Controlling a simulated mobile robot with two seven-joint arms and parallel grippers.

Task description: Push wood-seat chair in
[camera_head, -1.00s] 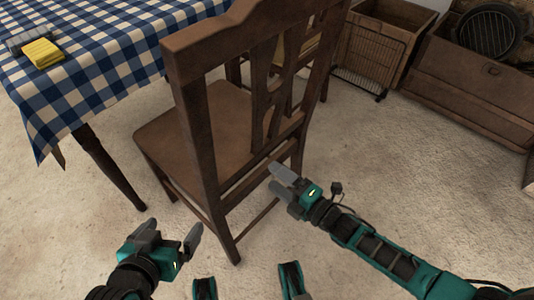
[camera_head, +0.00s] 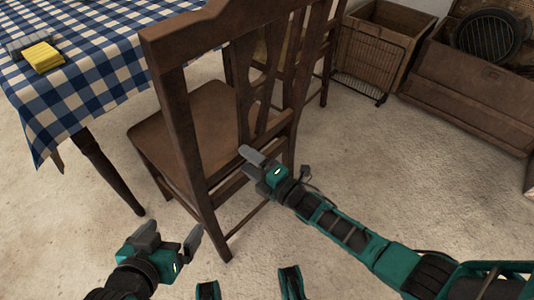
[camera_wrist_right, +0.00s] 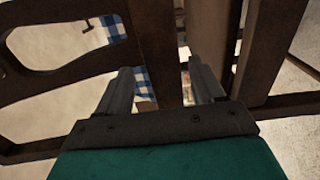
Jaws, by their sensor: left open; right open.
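The wood-seat chair (camera_head: 203,118) stands upright on the floor, its back toward me and its seat facing the table. The table (camera_head: 110,62), with a blue and white checked cloth, is at the upper left. My right gripper (camera_head: 252,160) is open at the right side of the chair's back, near its lower rail. In the right wrist view, dark chair-back wood (camera_wrist_right: 158,50) lies right before its open fingers; I cannot tell whether they touch. My left gripper (camera_head: 172,238) is open and empty, low at the left, apart from the chair.
A yellow cloth-like block (camera_head: 43,57) and a grey item (camera_head: 30,45) lie on the table. A second chair (camera_head: 318,60) stands behind. A wooden crate (camera_head: 385,48) and a wooden chest (camera_head: 470,95) are at the upper right. The floor (camera_head: 380,165) to the right is clear.

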